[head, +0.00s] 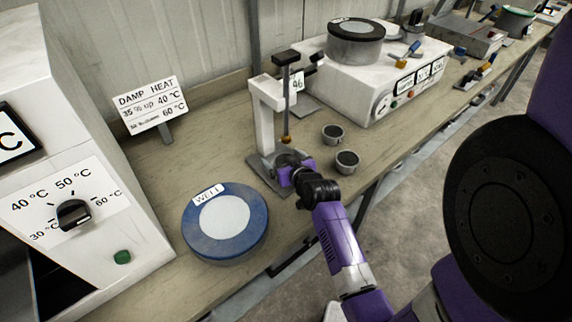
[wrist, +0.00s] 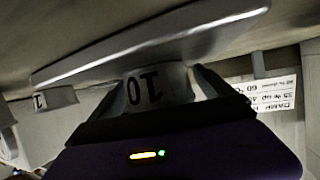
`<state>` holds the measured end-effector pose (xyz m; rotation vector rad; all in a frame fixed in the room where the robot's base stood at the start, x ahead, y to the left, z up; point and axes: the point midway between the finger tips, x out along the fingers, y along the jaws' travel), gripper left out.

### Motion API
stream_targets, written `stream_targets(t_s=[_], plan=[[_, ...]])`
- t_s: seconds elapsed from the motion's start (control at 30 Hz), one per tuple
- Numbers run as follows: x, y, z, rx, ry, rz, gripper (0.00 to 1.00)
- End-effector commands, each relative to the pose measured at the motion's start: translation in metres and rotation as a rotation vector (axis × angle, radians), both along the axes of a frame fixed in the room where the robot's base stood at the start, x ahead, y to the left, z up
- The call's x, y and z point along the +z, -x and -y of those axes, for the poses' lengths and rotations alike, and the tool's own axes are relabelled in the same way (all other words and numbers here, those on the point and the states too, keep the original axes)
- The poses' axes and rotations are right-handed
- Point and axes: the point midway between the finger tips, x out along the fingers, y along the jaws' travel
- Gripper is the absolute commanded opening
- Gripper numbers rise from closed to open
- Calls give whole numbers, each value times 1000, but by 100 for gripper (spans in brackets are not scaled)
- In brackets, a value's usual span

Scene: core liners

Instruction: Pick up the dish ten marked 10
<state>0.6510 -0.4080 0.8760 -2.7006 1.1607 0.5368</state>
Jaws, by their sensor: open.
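The dish marked 10 (wrist: 152,86) is a small pale dish, upside down in the wrist view. It stands on the flat plate (wrist: 110,62) of the press stand (head: 264,115). My gripper (head: 292,168) is low at the front of the stand in the head view. It is open, with its dark fingers (wrist: 160,103) around or close to the dish. Whether they touch it I cannot tell. In the head view my gripper and wrist largely hide the dish. The stand's plunger is above it.
Two small grey dishes (head: 332,134) (head: 346,162) stand right of the press. A blue round WELL container (head: 225,222) is at the front left. A damp heat sign (head: 152,105) and a white heater box (head: 375,72) stand behind. The bench's front edge is close to my arm.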

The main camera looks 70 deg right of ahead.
Motion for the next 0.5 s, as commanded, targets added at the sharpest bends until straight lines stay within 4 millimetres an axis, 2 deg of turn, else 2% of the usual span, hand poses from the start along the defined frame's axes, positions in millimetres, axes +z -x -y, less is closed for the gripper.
stream_targets(t_s=[0.13,0.17,0.5], plan=[[0,0,0,0,0,0,92],[0,0,0,0,0,0,88],[0,0,0,0,-1,1,22]])
